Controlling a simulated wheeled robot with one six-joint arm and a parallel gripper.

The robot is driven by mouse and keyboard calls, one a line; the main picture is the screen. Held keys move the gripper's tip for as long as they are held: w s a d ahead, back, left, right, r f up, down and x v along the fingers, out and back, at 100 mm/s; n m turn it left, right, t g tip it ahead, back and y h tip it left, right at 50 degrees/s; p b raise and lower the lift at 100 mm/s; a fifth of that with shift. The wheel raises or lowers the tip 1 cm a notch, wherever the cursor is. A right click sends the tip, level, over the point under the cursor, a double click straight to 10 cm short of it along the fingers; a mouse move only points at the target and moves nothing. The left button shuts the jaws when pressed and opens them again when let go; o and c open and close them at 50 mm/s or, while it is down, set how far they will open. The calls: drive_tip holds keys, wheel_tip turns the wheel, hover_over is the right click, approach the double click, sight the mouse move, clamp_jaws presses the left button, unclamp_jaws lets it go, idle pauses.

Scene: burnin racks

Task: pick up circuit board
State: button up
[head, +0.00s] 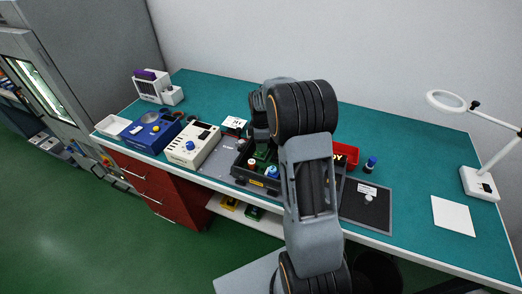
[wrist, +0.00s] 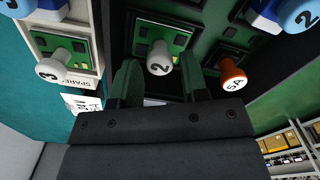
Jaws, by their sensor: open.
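In the wrist view my gripper (wrist: 160,64) is open, with one dark green finger on each side of a white knob marked 2 (wrist: 160,60). The knob stands on a green circuit board (wrist: 147,33) in a dark tray. I cannot tell whether the fingers touch the knob. In the head view my arm hides the gripper and part of the black tray (head: 240,172); a green board (head: 262,155) shows inside it.
In the wrist view, a board with an orange knob (wrist: 233,78) is at right, and one with a white knob marked 3 (wrist: 50,69) is at left, by a SPARE label. In the head view, a red bin (head: 350,155) and dark mat (head: 366,212) lie right of the tray.

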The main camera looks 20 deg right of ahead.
drive_tip(key=shift+f, duration=1.3)
drive_tip(key=c, duration=0.7)
drive_tip(key=shift+r, duration=0.1)
